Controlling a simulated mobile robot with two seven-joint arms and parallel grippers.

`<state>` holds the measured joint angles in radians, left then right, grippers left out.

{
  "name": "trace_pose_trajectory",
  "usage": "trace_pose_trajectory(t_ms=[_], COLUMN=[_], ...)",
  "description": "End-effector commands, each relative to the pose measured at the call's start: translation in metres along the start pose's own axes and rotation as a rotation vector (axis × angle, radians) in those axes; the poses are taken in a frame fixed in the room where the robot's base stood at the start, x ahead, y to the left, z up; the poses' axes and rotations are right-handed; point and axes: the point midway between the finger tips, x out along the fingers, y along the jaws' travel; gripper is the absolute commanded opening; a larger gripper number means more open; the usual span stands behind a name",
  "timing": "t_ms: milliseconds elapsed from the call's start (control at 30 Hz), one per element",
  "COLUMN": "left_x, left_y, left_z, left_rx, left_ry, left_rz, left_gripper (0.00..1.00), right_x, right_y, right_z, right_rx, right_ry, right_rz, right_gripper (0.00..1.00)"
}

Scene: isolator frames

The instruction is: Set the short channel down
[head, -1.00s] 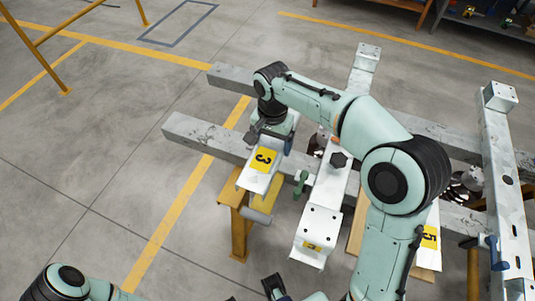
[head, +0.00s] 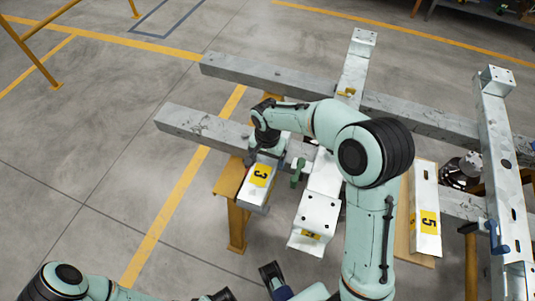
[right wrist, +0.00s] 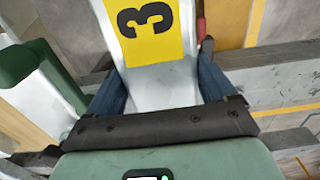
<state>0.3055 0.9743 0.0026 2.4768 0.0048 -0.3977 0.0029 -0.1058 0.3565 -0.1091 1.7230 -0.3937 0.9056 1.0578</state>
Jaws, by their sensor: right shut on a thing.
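The short channel (head: 256,187) is a pale metal piece with a yellow label marked 3. My right gripper (head: 266,152) is shut on it from above, near the beam in the head view. In the right wrist view the channel (right wrist: 160,82) lies between the two blue fingers, label up. Its near end overlaps a yellow stand (head: 237,228) in the picture; I cannot tell whether they touch. Its underside is hidden. Part of my left gripper (head: 247,286) shows at the bottom edge, with dark finger parts; its opening is unclear.
Two long grey beams (head: 188,124) run across the scene. A white channel with bolt holes (head: 319,208) lies across them, right of the short channel, with a green clamp (head: 298,171) between. A piece labelled 5 (head: 425,205) and a long rail (head: 495,150) stand farther right.

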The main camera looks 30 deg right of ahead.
Motion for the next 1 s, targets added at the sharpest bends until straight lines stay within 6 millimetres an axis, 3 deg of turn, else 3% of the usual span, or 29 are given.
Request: trace_pose_trajectory(t_ms=[200, 633, 667, 700, 1000], left_x=[0.003, 0.004, 0.004, 0.004, 0.002], left_y=[-0.001, -0.001, -0.001, -0.001, 0.0], left_z=[-0.002, -0.003, -0.003, -0.003, -0.002], left_rx=[0.0, 0.001, 0.001, 0.001, 0.001], left_ry=[0.005, 0.008, 0.009, 0.009, 0.006], left_rz=[0.001, 0.002, 0.002, 0.002, 0.002], left_gripper=[0.0, 0.0, 0.0, 0.0, 0.0], right_x=[0.026, 0.032, 0.034, 0.033, 0.029], right_y=[-0.001, -0.001, 0.0, 0.0, 0.0], right_z=[-0.001, -0.001, 0.0, 0.0, 0.0], right_rx=[0.001, 0.0, 0.0, 0.0, 0.0], right_ry=[0.002, 0.003, 0.0, 0.0, 0.0], right_rz=[-0.002, -0.004, 0.001, 0.001, 0.0], right_gripper=[0.0, 0.0, 0.88, 1.0, 1.0])
